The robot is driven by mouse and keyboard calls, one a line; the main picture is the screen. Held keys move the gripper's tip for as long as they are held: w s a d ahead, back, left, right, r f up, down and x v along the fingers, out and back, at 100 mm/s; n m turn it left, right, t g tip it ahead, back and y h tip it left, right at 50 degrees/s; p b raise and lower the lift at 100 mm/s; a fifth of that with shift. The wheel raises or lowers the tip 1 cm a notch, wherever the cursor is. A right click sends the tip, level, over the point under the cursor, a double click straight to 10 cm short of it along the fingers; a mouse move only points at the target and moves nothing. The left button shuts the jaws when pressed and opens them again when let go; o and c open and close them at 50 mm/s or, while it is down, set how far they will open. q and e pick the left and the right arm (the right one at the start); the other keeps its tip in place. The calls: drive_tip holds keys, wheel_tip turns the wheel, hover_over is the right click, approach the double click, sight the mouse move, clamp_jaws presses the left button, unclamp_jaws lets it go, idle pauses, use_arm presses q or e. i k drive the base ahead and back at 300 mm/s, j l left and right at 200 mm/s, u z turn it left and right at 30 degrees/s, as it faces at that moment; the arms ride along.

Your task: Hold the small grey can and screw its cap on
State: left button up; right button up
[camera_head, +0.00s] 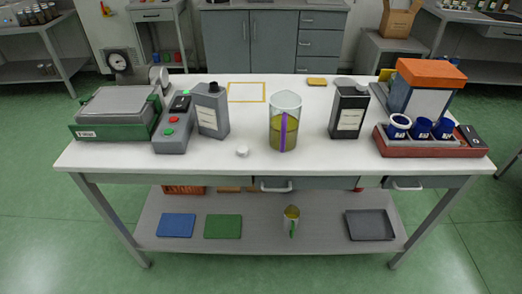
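The small grey can (208,112) stands upright on the white table, left of centre, with a pale label on its front. A short dark neck or opening shows on its top; I cannot tell which. A small white cap (242,151) lies on the table near the front edge, to the right of the grey can and apart from it. Neither of my grippers is in view.
A measuring jug (284,128) of yellow-green liquid stands right of the cap. A dark can (348,112) stands further right. A grey control box (174,128) is close to the grey can's left. A red tray (432,146) holds blue cups.

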sight(210, 100)
drive_tip(key=j+z, duration=0.3)
drive_tip(key=z, duration=0.15)
drive_tip(key=j+z, duration=0.35)
drive_tip(key=z, duration=0.15)
drive_tip(key=j+z, duration=0.45)
drive_tip(key=k+j, duration=0.15)
drive_tip(key=j, duration=0.25)
drive_tip(key=k+j+z, duration=0.15)
drive_tip(key=j, duration=0.25)
drive_tip(key=k+j, duration=0.25)
drive_tip(key=j+z, duration=0.05)
drive_tip(key=j, duration=0.1)
